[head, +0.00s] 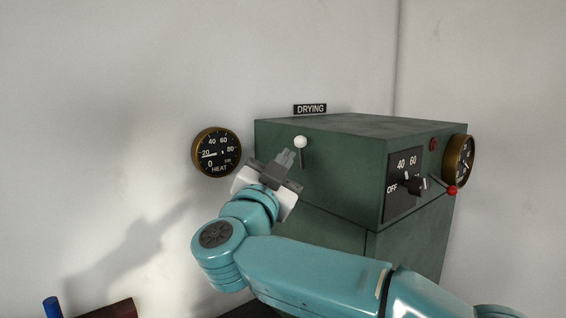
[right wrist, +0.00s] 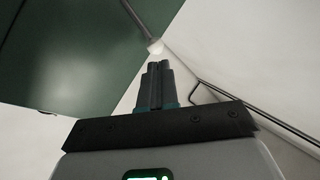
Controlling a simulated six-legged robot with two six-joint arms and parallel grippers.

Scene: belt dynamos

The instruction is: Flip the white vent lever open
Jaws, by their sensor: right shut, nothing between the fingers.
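The white vent lever (head: 300,143) has a white ball knob on a dark stem and stands upright at the front left face of the green cabinet (head: 330,165). My right gripper (head: 287,157) is shut and empty, with its fingertips just below and left of the knob. In the right wrist view the shut fingers (right wrist: 157,72) point at the white knob (right wrist: 156,47), which appears right beyond their tips. I cannot tell whether they touch it. My left gripper is in neither view.
A HEAT gauge (head: 216,152) hangs on the wall left of the cabinet. A DRYING label (head: 310,108) is above it. A dial (head: 411,184), a red-knobbed lever (head: 451,190) and another gauge (head: 461,160) sit on its right side. A blue cylinder (head: 52,307) is at bottom left.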

